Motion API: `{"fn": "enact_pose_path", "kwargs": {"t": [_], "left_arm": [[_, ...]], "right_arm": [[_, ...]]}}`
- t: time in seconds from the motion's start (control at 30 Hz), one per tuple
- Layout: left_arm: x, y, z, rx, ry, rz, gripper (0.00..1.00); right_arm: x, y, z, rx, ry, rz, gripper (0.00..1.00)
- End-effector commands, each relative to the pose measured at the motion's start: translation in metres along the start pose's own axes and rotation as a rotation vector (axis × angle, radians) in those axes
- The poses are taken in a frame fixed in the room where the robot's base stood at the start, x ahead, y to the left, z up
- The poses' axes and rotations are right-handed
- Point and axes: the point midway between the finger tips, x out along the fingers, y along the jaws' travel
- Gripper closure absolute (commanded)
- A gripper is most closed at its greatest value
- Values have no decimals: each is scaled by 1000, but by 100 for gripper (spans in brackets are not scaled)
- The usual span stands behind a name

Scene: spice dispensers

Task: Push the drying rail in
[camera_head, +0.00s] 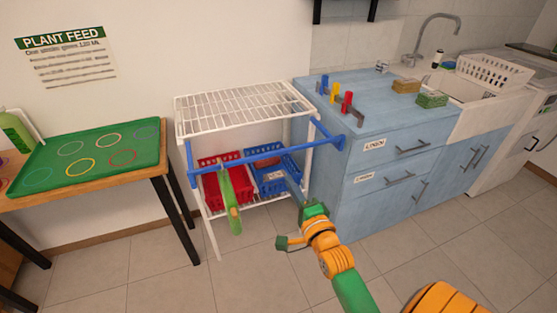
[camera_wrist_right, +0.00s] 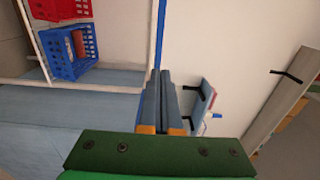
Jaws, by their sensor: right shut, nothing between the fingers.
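The drying rail (camera_head: 265,156) is a blue bar across the front of a white wire rack (camera_head: 240,108). Blue side arms join it to the rack, and the bar stands out in front of the rack's top shelf. A long green item (camera_head: 230,200) hangs over the bar. My right gripper (camera_head: 289,182) is shut and empty, below the bar and in front of the blue basket; I cannot tell whether it touches anything. In the right wrist view its grey fingers (camera_wrist_right: 160,75) lie together, near a thin blue strip that may be the rail. My left gripper is not in view.
A red basket (camera_head: 222,186) and a blue basket (camera_head: 272,172) sit on the rack's lower shelf. A blue cabinet (camera_head: 345,190) stands close on the right. A table with a green tray (camera_head: 95,158) stands on the left. The tiled floor (camera_head: 150,255) in front is clear.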

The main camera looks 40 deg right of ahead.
Motion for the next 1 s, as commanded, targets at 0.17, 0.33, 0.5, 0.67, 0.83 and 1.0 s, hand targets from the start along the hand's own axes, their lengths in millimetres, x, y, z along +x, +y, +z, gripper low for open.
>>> {"fn": "enact_pose_path", "kwargs": {"t": [0.17,0.33,0.5,0.67,0.83,1.0], "left_arm": [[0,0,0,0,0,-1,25],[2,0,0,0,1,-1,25],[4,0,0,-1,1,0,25],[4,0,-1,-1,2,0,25],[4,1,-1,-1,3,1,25],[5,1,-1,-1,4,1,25]], "right_arm": [[40,-1,0,-1,0,-1,100],[74,0,0,-3,0,0,100],[94,1,0,-3,0,2,100],[99,1,0,-2,-1,2,100],[99,1,0,-2,-1,2,100],[100,1,0,-3,-1,2,100]]}}
